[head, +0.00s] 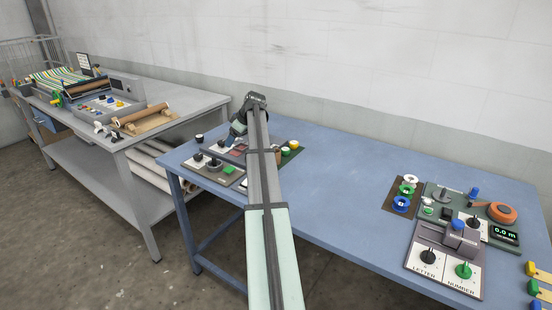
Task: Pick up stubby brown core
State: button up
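A brown roll (141,114), which looks like a cardboard core, lies on a tan stand on the grey bench at left. I cannot tell for sure whether it is the stubby brown core. My arm reaches up and away across the blue table, and its end bends down at the far left part of that table. My gripper (236,136) is there, above or beside a panel, to the right of the brown roll and well apart from it. Its fingers are too small and partly hidden to tell whether they are open or shut.
The grey bench (190,106) also carries a press (85,88) with striped sheet and a button panel. The blue table (340,180) holds knob panels (216,168) at left and dial panels (443,258) with an orange tape reel (502,212) at right. Its middle is mostly clear.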

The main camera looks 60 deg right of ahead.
jog(key=s+d+r+m+g, duration=0.1)
jog(key=s+d+r, duration=0.1)
jog(key=s+d, duration=0.5)
jog(key=s+d+r+m+g, duration=0.1)
jog(key=s+d+r+m, duration=0.15)
jog(key=s, duration=0.95)
send_over(276, 151)
jog(key=s+a, duration=0.2)
jog(key=s, duration=0.2)
notch_tip(276, 151, down, 7)
jog(key=shift+n, duration=0.35)
jog(key=shift+w+d+x, duration=0.1)
jog(key=shift+d+x, duration=0.05)
jog(key=shift+x, duration=0.8)
jog(key=shift+w+d+x, duration=0.1)
jog(key=shift+w+x, duration=0.05)
jog(key=shift+x, duration=0.85)
jog(key=shift+w+d+x, duration=0.1)
jog(key=shift+d+x, duration=0.05)
jog(key=shift+x, duration=0.8)
jog(key=shift+r, duration=0.1)
jog(key=c, duration=1)
jog(key=shift+r, duration=0.15)
